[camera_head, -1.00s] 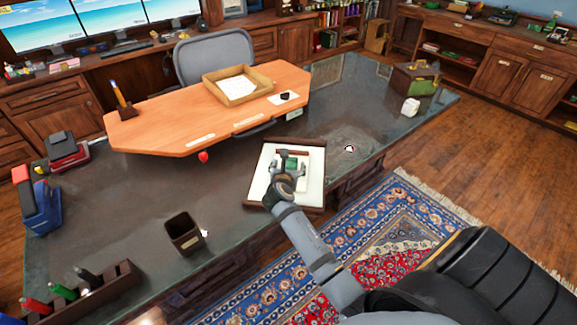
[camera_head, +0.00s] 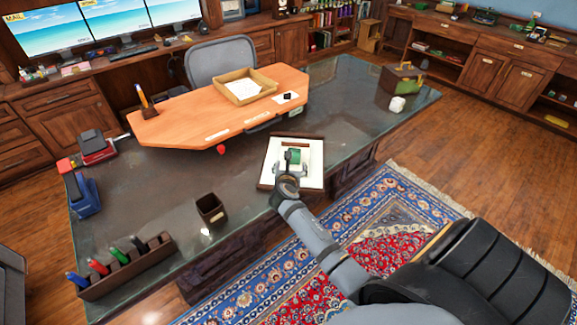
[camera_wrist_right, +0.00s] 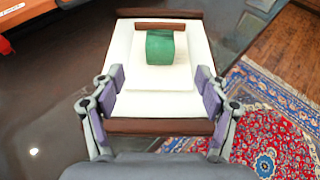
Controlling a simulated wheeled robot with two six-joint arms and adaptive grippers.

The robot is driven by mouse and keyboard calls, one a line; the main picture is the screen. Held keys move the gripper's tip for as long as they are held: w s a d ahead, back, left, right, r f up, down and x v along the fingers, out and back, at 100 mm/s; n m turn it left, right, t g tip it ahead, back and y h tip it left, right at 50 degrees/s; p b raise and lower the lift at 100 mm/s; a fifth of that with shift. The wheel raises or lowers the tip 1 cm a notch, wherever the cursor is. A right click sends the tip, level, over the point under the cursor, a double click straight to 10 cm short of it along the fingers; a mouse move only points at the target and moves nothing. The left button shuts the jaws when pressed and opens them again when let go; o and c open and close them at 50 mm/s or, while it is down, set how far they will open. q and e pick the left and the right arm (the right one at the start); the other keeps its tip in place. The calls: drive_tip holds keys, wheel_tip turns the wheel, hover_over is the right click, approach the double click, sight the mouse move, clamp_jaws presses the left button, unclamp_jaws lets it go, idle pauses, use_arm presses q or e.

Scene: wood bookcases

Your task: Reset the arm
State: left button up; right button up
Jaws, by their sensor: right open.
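My right gripper (camera_head: 291,168) is over the near part of a white tray with dark wood ends (camera_head: 313,180) on the dark desk. In the right wrist view my right gripper (camera_wrist_right: 161,95) is open, its fingers wide apart with nothing between them. A green block (camera_wrist_right: 160,46) sits on the white surface of the tray (camera_wrist_right: 120,75), beyond the fingertips and apart from them. A brown bar (camera_wrist_right: 160,26) lies just behind the block. In the head view the gripper partly hides the green block (camera_head: 296,157). My left gripper is not in view.
The dark desk (camera_head: 150,190) carries a small dark cup (camera_head: 211,209), a pen rack (camera_head: 125,268) and a raised orange wood top (camera_head: 200,117). A paper tray (camera_head: 262,93) rests on that top. A patterned rug (camera_head: 400,205) covers the floor in front.

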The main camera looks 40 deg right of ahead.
drive_tip(key=s+a+m+g+y, duration=0.25)
drive_tip(key=s+a+m, duration=0.25)
drive_tip(key=s+m, duration=0.4)
drive_tip(key=s+a+f+m+g+y, duration=0.1)
drive_tip(key=s+a+m+g+y, duration=0.15)
drive_tip(key=s+a+m, duration=0.45)
drive_tip(key=s+a+m+g+y, duration=0.1)
drive_tip(key=s+a+m+y, duration=0.2)
drive_tip(key=s+m, duration=0.85)
drive_tip(key=s+d+f+g, duration=0.1)
drive_tip(key=d+f, duration=0.1)
drive_tip(key=f, duration=1.1)
drive_tip(key=s+d+f+g, duration=0.1)
drive_tip(key=f, duration=1.2)
drive_tip(key=s+d+f+g, duration=0.1)
drive_tip(key=s+f, duration=1.6)
drive_tip(key=s, duration=0.1)
drive_tip(key=shift+s+d, duration=0.2)
drive_tip(key=shift+s, duration=0.1)
